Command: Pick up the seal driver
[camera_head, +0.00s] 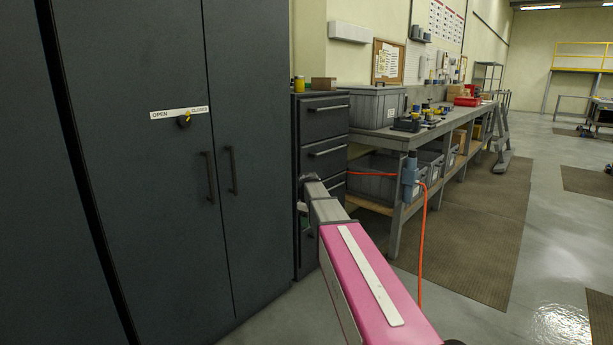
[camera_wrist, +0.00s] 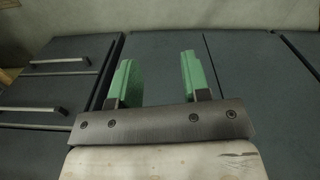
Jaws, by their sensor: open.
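No seal driver can be made out in either view. My gripper (camera_wrist: 159,72) shows in the wrist view with its two green fingers spread apart and nothing between them. It points towards dark cabinet or drawer fronts. In the head view my pink and grey arm reaches forward towards the dark drawer unit, and the gripper end is small and mostly hidden there.
A tall dark cabinet (camera_head: 150,230) with shut doors stands at the left. A workbench (camera_head: 385,137) holds a grey bin (camera_head: 376,107) and tools. Open floor lies right.

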